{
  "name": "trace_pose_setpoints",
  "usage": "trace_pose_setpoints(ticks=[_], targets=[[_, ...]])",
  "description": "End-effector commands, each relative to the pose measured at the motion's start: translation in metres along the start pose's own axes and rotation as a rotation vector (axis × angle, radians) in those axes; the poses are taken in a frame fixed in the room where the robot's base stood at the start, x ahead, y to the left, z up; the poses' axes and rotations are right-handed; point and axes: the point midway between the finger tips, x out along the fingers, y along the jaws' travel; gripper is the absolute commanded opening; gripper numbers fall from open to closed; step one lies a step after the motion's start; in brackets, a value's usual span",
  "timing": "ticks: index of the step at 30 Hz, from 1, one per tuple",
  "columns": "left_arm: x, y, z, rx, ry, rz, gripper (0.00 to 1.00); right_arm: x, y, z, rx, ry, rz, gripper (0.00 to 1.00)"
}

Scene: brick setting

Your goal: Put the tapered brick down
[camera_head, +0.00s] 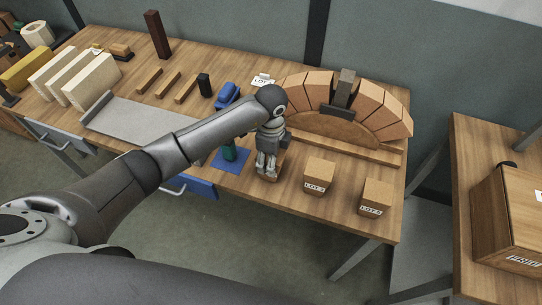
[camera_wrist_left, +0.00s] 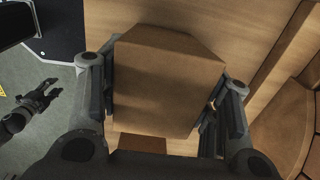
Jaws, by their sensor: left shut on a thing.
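The tapered brick (camera_wrist_left: 168,82) is brown and fills the middle of the left wrist view, its far corners angled off. My left gripper (camera_head: 268,170) is shut on it, with a finger pressed to each side; the fingers also show in the left wrist view (camera_wrist_left: 165,103). In the head view the gripper mostly hides the brick, low over the wooden table (camera_head: 300,212) and left of two labelled blocks. I cannot tell whether it touches the tabletop. My right gripper (camera_wrist_left: 32,108) seems to show small at the left of the wrist view, over the floor.
Two brown blocks labelled LOT (camera_head: 320,174) (camera_head: 377,196) stand near the front edge. A brick arch (camera_head: 400,118) with a dark piece at its top stands behind. A blue mat (camera_head: 232,160) lies left of the gripper. A grey tray (camera_head: 130,122) is farther left.

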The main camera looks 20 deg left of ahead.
Motion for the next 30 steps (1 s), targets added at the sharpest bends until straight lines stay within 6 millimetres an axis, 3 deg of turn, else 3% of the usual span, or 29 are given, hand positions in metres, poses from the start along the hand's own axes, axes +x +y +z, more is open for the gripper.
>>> trace_pose_setpoints(ticks=[5, 6, 11, 24, 30], targets=[[0.002, 0.000, 0.000, 0.000, 0.001, -0.001, 0.24, 0.002, 0.000, 0.001, 0.000, 0.000, 0.000, 0.40], [0.003, 0.000, 0.000, 0.000, 0.000, 0.000, 0.58, 0.003, 0.000, 0.001, -0.001, 0.000, 0.000, 0.40], [0.002, 0.000, 0.000, 0.000, 0.000, 0.000, 0.78, 0.002, 0.001, 0.001, -0.001, 0.000, 0.001, 0.40], [-0.005, -0.001, 0.000, -0.001, 0.001, -0.002, 0.78, 0.002, 0.001, 0.001, -0.001, 0.000, 0.001, 0.40], [-0.040, -0.002, -0.001, 0.001, 0.002, -0.006, 0.78, 0.013, 0.001, 0.002, -0.001, 0.000, 0.001, 0.40]])
